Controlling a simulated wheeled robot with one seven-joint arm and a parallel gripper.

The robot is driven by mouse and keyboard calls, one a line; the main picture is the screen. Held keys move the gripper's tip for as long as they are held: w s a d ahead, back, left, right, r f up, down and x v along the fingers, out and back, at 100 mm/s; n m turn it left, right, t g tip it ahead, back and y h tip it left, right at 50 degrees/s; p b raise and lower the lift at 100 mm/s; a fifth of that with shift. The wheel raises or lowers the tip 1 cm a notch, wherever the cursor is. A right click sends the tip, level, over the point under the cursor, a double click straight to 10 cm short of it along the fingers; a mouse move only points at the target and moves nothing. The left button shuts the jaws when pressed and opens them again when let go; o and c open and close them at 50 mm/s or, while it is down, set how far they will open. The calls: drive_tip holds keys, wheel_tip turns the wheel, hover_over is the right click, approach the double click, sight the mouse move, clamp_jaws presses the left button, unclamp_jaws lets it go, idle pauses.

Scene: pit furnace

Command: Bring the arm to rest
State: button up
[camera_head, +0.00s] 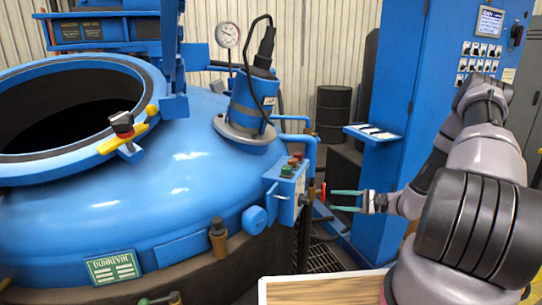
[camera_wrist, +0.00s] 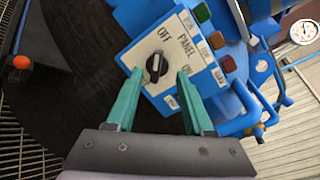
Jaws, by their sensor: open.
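My gripper (camera_head: 332,200) is open and empty, with two teal fingers pointing left at the side of the blue control box (camera_head: 287,190). In the head view a small gap shows between the fingertips and the box. In the wrist view the open fingers (camera_wrist: 160,78) frame a black rotary knob (camera_wrist: 155,67) on the box's pale plate, marked OFF, PANEL and ON. Whether they touch the knob is not clear there, and which mark it points to I cannot tell. My arm is bent and reaches in from the right of the head view.
The blue furnace (camera_head: 185,170) with its open round mouth fills the left. A blue pipe handle (camera_head: 297,130) is near the box. A blue cabinet (camera_head: 400,70) with a small shelf (camera_head: 372,132) stands behind my arm. A wooden board (camera_head: 320,291) lies in front.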

drive_tip(key=s+a+r+n+g+h, duration=0.2)
drive_tip(key=s+r+n+g+h, duration=0.15)
drive_tip(key=r, duration=0.85)
drive_tip(key=s+a+r+n+g+h, duration=0.25)
drive_tip(key=s+r+h, duration=0.25)
drive_tip(key=r, duration=0.7)
drive_tip(key=s+d+r+n+t+h, duration=0.1)
drive_tip(key=s+r+t+h, duration=0.4)
drive_tip(key=s+r, duration=1)
wheel_tip(320, 180, up, 2)
drive_tip(key=n+t, duration=0.1)
drive_tip(key=t, duration=0.1)
drive_tip(key=shift+s+r+t, duration=0.25)
drive_tip(key=shift+s+t, duration=0.05)
drive_tip(key=shift+s, duration=0.1)
drive_tip(key=shift+h, duration=0.25)
